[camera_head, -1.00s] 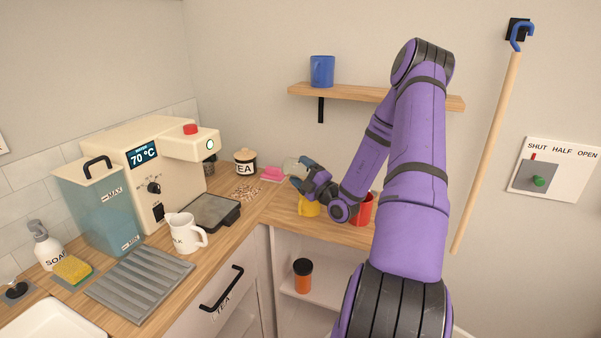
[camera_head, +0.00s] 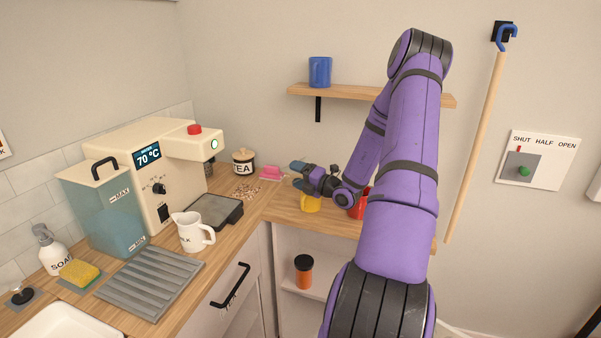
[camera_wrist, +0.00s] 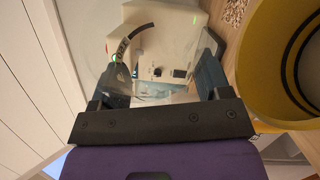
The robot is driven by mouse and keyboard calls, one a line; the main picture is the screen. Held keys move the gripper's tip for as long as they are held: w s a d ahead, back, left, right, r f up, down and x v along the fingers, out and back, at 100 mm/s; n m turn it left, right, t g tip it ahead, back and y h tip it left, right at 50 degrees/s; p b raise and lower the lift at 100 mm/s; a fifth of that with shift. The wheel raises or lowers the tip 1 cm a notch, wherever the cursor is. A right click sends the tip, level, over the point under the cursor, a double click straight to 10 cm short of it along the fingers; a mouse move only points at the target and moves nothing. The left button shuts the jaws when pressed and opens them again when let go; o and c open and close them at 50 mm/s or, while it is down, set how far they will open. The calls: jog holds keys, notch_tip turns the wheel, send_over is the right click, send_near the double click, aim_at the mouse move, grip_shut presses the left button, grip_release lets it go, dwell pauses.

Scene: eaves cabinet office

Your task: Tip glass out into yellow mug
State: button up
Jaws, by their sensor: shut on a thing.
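My gripper (camera_head: 299,175) is over the counter, just above the yellow mug (camera_head: 310,204). In the wrist view my gripper (camera_wrist: 158,80) is shut on a clear glass (camera_wrist: 92,45), whose see-through wall shows between and beyond the fingers. The glass looks tilted well over, and I cannot tell whether anything is in it. The yellow mug (camera_wrist: 250,85) fills the right of the wrist view, close beside the right finger. A dark ring shows inside it. In the head view the glass is hard to make out.
A red mug (camera_head: 360,203) stands right of the yellow mug, partly behind my arm. A pink thing (camera_head: 270,172), a TEA jar (camera_head: 243,162) and scattered brown bits (camera_head: 245,191) lie to the left. A white milk jug (camera_head: 192,232) stands nearer. A shelf (camera_head: 345,93) hangs above.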

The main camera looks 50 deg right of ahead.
jog(key=shift+w+a+n+g, duration=0.1)
jog(key=shift+a+n+g, duration=0.1)
jog(key=shift+n+g, duration=0.5)
jog(key=n, duration=0.2)
jog(key=r+n+g+h, duration=0.1)
jog(key=shift+d+n+g, duration=0.1)
jog(key=shift+n+g, duration=0.2)
jog(key=shift+n, duration=0.1)
jog(key=shift+d+r+n+g, duration=0.1)
jog(key=shift+n+g, duration=0.3)
jog(key=shift+n, duration=0.1)
jog(key=n+h, duration=0.1)
jog(key=d+n+g+h, duration=0.1)
jog(key=shift+s+n+g, duration=0.3)
jog(key=shift+s+d+f+n+g+h, duration=0.2)
jog(key=shift+d+n+g+h, duration=0.1)
jog(key=shift+d+n+h, duration=0.2)
jog(key=shift+s+d+f+n+g+h, duration=0.2)
jog(key=shift+d+n+g+h, duration=0.15)
jog(key=shift+n+h, duration=0.2)
